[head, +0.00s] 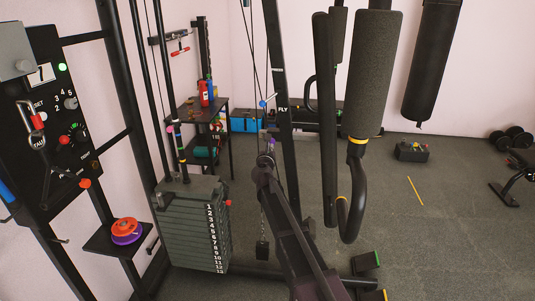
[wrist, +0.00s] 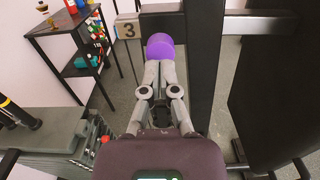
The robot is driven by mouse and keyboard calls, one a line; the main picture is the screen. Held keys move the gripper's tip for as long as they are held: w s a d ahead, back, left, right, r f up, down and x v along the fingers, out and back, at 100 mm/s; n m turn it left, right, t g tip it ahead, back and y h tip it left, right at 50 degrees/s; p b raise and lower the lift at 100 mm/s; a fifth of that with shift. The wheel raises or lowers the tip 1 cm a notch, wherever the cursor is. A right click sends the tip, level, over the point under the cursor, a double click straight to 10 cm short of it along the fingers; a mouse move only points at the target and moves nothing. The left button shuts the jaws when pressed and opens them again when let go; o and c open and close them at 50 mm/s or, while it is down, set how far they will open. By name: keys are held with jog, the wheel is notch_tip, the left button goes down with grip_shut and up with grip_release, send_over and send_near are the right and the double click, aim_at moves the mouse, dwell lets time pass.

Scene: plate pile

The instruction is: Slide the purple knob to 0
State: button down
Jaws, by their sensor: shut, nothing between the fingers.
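The purple knob (wrist: 160,46) is a round purple cap just beyond my fingertips in the wrist view, in front of a dark horizontal bar. A small plate with the number 3 (wrist: 128,30) is at its left. My gripper (wrist: 160,68) is shut and empty, with its fingertips at the knob's lower edge; I cannot tell if they touch it. In the head view my gripper (head: 266,160) is small, at the far end of my arm by the post marked FLY. No 0 mark is readable near the knob.
A dark upright post (wrist: 205,65) stands right of the knob. A numbered weight stack (head: 195,225) is left of my arm in the head view. A padded lever (head: 375,75) hangs at the right. A dark shelf (head: 205,115) with small items is behind.

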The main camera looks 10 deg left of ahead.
jog(key=shift+w, duration=0.8)
jog(key=shift+w, duration=1.45)
jog(key=shift+r, duration=0.1)
jog(key=shift+w, duration=0.1)
jog(key=s, duration=1.4)
jog(key=shift+s+a, duration=0.2)
jog(key=shift+s, duration=0.05)
